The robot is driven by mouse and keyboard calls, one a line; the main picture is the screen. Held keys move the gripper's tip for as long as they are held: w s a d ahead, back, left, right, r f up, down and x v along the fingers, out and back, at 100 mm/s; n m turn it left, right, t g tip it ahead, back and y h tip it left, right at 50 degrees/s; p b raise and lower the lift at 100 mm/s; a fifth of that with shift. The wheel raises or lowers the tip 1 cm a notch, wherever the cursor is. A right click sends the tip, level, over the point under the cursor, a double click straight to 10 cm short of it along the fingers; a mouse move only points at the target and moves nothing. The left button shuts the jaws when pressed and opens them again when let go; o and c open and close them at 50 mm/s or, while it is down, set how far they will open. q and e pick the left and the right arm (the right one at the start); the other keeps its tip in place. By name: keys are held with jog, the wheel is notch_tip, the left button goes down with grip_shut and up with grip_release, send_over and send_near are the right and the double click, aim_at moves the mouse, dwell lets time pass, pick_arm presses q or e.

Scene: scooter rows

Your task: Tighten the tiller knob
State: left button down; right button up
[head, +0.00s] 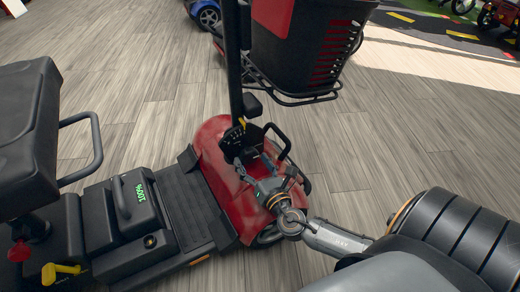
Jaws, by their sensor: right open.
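A red mobility scooter (215,165) stands on the floor, with its dark tiller post (233,65) rising from a black hinge area (236,138). I cannot clearly make out the tiller knob; a small black block (252,105) sits beside the post, and I cannot tell if it is the knob. My right gripper (256,162) is open over the scooter's red front, close to the tiller base. Its fingers and the dark parts behind them overlap, so I cannot tell whether they touch anything. My left gripper is not in view.
A black loop handle (279,141) stands right beside my right gripper. A black and red basket (305,45) hangs at the tiller's upper right. The scooter's seat (30,135) and battery box (130,205) are at the left. Wood floor (390,145) is clear to the right.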

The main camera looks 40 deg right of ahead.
jog(key=s, duration=0.3)
jog(key=s+a, duration=0.1)
jog(key=s, duration=0.3)
jog(key=s+a, duration=0.1)
jog(key=s, duration=0.3)
jog(key=shift+s, duration=0.15)
